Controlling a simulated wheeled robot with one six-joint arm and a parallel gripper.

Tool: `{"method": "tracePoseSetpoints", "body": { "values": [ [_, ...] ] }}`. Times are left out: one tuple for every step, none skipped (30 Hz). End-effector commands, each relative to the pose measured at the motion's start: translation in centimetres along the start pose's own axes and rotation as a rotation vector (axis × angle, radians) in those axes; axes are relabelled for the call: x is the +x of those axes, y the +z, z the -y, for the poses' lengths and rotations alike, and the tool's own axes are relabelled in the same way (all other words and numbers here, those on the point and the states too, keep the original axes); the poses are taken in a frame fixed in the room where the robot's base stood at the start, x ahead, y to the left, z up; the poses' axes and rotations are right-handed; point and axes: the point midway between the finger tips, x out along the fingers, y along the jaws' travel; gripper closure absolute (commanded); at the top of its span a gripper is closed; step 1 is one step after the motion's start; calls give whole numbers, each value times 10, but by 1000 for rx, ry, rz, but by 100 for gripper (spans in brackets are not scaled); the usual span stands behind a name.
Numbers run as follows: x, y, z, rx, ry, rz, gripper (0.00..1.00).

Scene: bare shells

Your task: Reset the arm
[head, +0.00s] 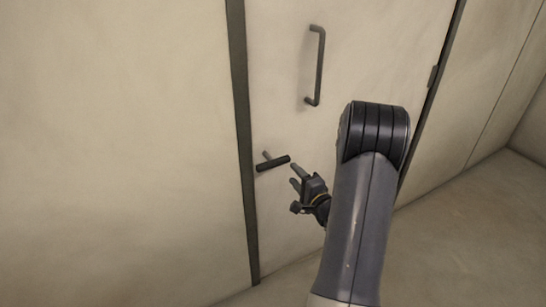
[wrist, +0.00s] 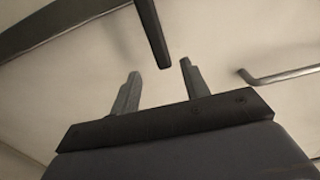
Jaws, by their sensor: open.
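My gripper (head: 298,177) is open and empty in the head view, in front of a pale door (head: 290,215). Its fingers point toward a dark lever handle (head: 273,163) on the door's left side, just left of the fingertips. In the wrist view the two fingers of my gripper (wrist: 160,80) stand apart with nothing held between them. The lever handle (wrist: 152,35) shows beyond them, its end between the fingertips in the picture. I cannot tell the exact gap between fingers and lever. My arm covers the lower right part of the door.
A long vertical pull handle (head: 317,66) is on the door above the lever; it also shows at right in the wrist view (wrist: 280,75). A dark frame strip (head: 241,130) runs down the door's left edge. Bare floor (head: 470,235) is free at right.

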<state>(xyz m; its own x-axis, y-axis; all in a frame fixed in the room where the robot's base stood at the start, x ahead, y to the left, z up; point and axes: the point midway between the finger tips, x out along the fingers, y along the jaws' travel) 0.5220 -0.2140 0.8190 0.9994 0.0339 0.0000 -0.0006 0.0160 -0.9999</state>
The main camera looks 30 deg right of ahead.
Motion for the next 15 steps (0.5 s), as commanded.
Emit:
{"method": "tracePoseSetpoints", "body": {
  "values": [
    [3,0,0,0,0,1,56],
    [5,0,0,0,0,1,56],
    [9,0,0,0,0,1,56],
    [13,0,0,0,0,2,56],
    [18,1,0,-1,0,3,56],
    [24,1,0,-1,-1,4,56],
    [30,1,0,-2,-1,3,56],
    [36,1,0,-2,-1,4,56],
    [44,1,0,-2,-1,4,56],
    [50,1,0,-2,0,4,56],
    [56,1,0,-2,-1,4,56],
    [64,1,1,-1,-2,4,56],
    [69,1,0,-2,-1,3,56],
    [75,1,0,-1,-1,4,56],
    [82,1,0,-1,-1,3,56]
  ]
}}
